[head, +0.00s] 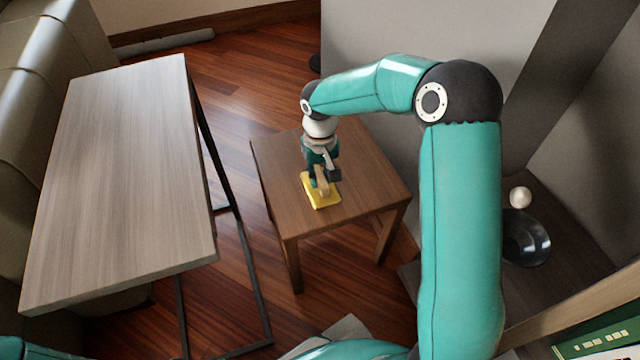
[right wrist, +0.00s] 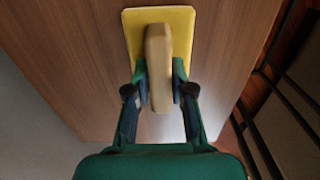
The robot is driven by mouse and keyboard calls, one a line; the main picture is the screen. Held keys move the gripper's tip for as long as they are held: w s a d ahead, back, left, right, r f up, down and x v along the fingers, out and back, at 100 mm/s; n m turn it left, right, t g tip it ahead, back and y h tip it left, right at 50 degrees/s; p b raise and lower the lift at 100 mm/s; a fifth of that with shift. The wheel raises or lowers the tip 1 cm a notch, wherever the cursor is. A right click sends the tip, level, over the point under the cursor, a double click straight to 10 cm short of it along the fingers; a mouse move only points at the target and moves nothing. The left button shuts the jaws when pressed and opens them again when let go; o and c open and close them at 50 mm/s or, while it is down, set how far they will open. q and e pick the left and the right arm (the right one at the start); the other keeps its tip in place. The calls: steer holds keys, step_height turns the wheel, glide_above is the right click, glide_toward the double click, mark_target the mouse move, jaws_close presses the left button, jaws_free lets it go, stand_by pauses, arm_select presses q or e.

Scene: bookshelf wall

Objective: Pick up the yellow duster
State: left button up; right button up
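The yellow duster (head: 322,197) has a flat yellow pad and a light wooden handle. It is at the small brown wooden table (head: 375,185), over its top near the front edge. My right gripper (head: 321,182) points down over it. In the right wrist view, the duster's handle (right wrist: 158,60) stands between the two fingers of the right gripper (right wrist: 160,92), and the pads appear to press on it from both sides. I cannot tell whether the pad touches the tabletop. My left gripper is out of view.
A long grey-wood table (head: 130,180) with a dark metal frame stands at the left, beside a sofa (head: 35,110). A dark shelf with a black bowl (head: 526,238) and a white ball (head: 520,197) is at the right. The small table's top is otherwise clear.

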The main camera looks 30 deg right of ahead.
jaws_close()
steer(key=shift+r, duration=0.15)
step_height(320, 180, up, 20)
steer(key=p, duration=0.8)
steer(key=a+f+n, duration=0.3)
steer(key=a+f, duration=0.4)
steer(key=a, duration=0.4)
step_height(320, 180, up, 22)
steer(key=s+p, duration=0.1)
steer(key=p, duration=3)
steer(key=shift+d+r, duration=0.2)
steer(key=shift+d, duration=0.05)
steer(key=shift+s, duration=0.1)
